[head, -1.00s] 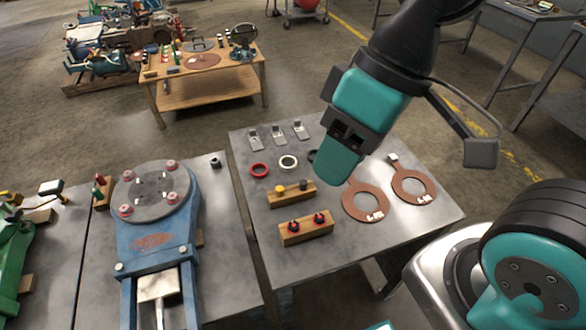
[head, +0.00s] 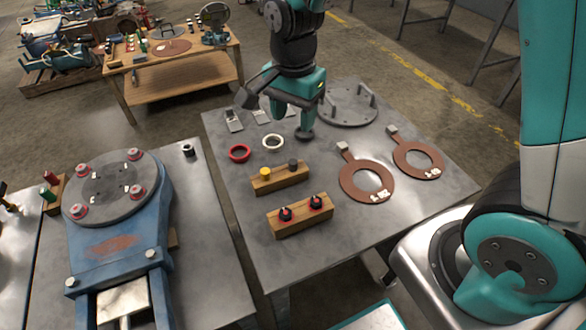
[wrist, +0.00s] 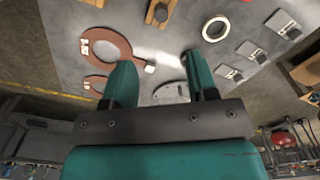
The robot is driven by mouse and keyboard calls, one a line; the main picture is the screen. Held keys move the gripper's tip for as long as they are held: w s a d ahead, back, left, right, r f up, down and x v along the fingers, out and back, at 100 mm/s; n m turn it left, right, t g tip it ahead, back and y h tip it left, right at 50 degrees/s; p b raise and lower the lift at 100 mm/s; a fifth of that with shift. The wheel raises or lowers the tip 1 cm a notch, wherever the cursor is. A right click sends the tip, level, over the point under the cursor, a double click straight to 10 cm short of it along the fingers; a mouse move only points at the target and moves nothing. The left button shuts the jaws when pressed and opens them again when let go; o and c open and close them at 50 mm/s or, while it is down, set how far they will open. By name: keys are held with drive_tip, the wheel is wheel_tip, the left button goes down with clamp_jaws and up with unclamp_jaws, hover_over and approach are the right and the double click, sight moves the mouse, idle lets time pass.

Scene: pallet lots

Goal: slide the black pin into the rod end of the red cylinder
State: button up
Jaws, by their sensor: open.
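My gripper (head: 291,116) is over the far part of the right steel table, fingers pointing down. In the wrist view its two teal fingers (wrist: 158,64) are spread apart with nothing held between them. A short black peg (head: 292,164) stands in a wooden block (head: 280,181) beside a yellow one, nearer me than my gripper. I cannot tell whether it is the black pin. I cannot make out a red cylinder or its rod end in the head view. A red round object (wrist: 283,138) shows far off in the wrist view, too small to identify.
A red ring (head: 239,153), a white ring (head: 273,142) and a dark ring (head: 305,134) lie near my gripper. A grey plate with handles (head: 347,104) and two brown ring plates lie to the right. A knobbed wooden block (head: 300,216) and blue machine (head: 115,240) are nearer.

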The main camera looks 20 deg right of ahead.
sight(293, 161)
wheel_tip(293, 161, down, 13)
drive_tip(key=shift+w+b, duration=0.1)
drive_tip(key=shift+b, duration=0.7)
clamp_jaws()
